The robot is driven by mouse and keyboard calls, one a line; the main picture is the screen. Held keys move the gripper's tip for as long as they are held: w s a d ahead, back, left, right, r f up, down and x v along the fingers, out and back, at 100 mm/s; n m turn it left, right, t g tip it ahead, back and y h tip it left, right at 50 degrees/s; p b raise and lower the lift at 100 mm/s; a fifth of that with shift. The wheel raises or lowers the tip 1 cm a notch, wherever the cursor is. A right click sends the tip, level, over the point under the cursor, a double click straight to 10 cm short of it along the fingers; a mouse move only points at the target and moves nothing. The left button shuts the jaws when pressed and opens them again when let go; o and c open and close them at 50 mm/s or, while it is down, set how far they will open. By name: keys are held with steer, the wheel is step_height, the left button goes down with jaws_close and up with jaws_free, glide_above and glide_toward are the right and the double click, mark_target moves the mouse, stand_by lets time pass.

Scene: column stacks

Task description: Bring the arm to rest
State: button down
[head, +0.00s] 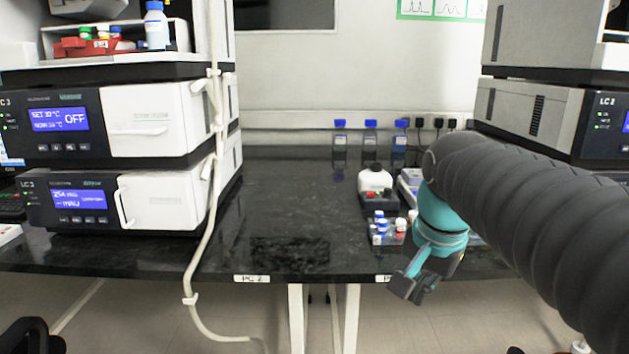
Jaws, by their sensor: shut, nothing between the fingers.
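My arm reaches in from the right side of the head view, with a dark ribbed sleeve and a teal wrist. My gripper (408,289) hangs at its end, pointing down and left, just in front of the bench's front edge. Its fingers are shut with nothing seen between them. The wrist hides part of the bench and some of the items behind it.
The black bench (285,220) is clear in the middle. Stacked instruments stand left (160,120) and right (530,110). A pale tube (205,240) hangs down at left.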

steer(key=s+f+n+t, duration=0.2)
steer(key=s+f+n, duration=0.6)
steer(key=s+f, duration=0.2)
steer(key=shift+s+f, duration=0.25)
steer(key=shift+s, duration=0.2)
